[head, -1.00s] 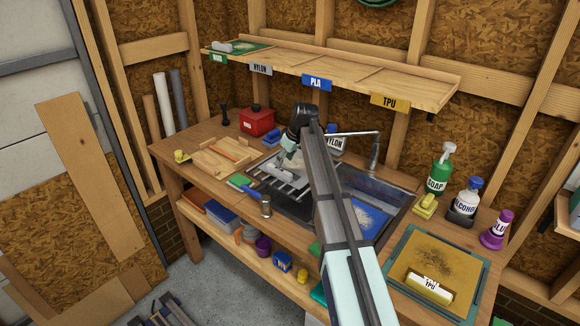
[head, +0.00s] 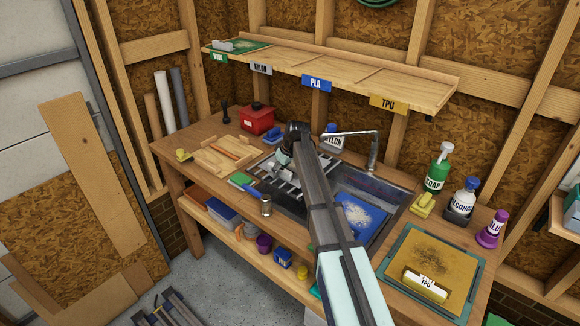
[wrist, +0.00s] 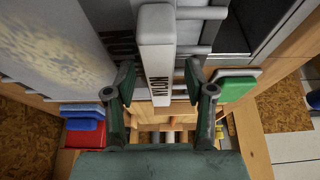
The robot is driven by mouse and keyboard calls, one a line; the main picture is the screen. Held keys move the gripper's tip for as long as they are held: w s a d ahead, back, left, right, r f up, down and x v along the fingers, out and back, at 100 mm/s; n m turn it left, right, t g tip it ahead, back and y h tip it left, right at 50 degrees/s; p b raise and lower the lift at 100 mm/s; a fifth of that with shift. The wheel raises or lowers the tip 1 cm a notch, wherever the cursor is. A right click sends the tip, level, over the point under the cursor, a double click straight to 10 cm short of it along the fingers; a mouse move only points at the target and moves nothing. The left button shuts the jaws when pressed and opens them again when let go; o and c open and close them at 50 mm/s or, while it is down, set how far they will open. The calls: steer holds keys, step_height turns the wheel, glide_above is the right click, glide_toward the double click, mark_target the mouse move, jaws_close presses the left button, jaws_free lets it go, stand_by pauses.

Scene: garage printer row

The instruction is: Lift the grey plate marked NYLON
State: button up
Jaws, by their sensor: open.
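The grey plate (wrist: 60,50) marked NYLON shows in the wrist view at upper left, with a pale speckled patch on its face. Its pale handle block (wrist: 156,45) bears the word NYLON and runs down the upper middle. My gripper (wrist: 160,82) is open, with one finger on each side of the handle's lower end; I cannot tell whether they touch it. In the head view my gripper (head: 284,168) is low over the slotted rack (head: 296,194) left of the sink. My arm hides most of the plate there.
A blue speckled plate (head: 362,216) lies in the sink, right of my arm. A green sponge (wrist: 236,86) and red box (wrist: 86,134) lie either side of my gripper. The tap (head: 373,150) stands behind. A TPU plate (head: 432,258) lies front right. The shelf (head: 350,78) hangs above.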

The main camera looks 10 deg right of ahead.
steer(key=shift+c, duration=0.3)
jaws_close()
